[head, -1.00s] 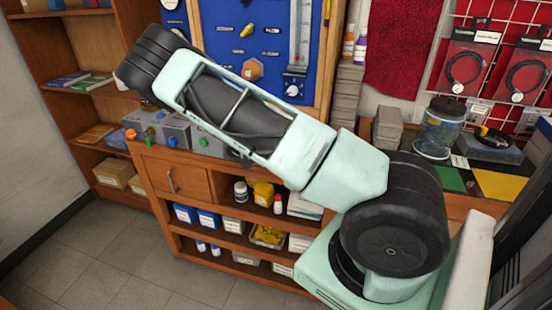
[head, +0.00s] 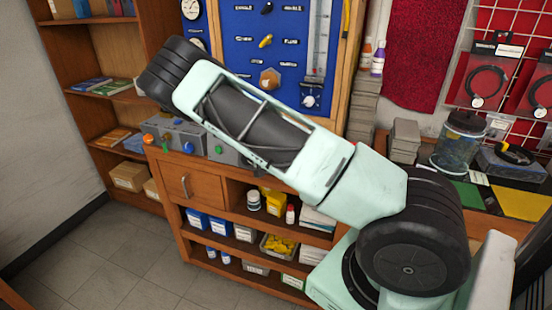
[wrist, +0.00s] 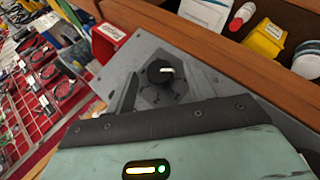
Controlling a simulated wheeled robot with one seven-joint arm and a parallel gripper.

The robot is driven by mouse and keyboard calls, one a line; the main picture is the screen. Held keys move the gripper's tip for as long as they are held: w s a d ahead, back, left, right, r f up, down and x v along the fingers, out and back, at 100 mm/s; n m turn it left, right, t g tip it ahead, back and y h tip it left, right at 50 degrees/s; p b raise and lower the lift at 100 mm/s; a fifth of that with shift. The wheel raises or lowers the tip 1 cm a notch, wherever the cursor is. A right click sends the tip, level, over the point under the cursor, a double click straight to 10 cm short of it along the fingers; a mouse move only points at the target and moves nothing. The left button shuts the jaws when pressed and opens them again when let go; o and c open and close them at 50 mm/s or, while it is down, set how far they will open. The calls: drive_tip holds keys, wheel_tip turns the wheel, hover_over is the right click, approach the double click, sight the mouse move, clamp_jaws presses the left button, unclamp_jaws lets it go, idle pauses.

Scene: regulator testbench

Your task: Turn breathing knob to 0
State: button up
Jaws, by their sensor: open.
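In the wrist view, a round black knob (wrist: 160,71) with a white pointer mark sits on a dark hexagonal plate on a grey box (wrist: 115,50). Its scale marks are too small to read, and I cannot confirm it is the breathing knob. My gripper (wrist: 165,97) is open, with its teal housing and dark edge across the bottom of the wrist view. The knob lies just beyond it, and I cannot tell whether they touch. In the head view my arm hides the gripper and this knob.
A blue panel (head: 235,45) with several knobs and gauges stands behind my arm in the head view. Grey boxes with coloured knobs (head: 172,133) stand on the wooden cabinet (head: 195,187). A glass jar (head: 458,145) is at right. The floor (head: 110,245) at lower left is clear.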

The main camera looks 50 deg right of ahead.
drive_tip(key=b+v, duration=0.3)
drive_tip(key=v, duration=1.4)
drive_tip(key=shift+f, duration=0.1)
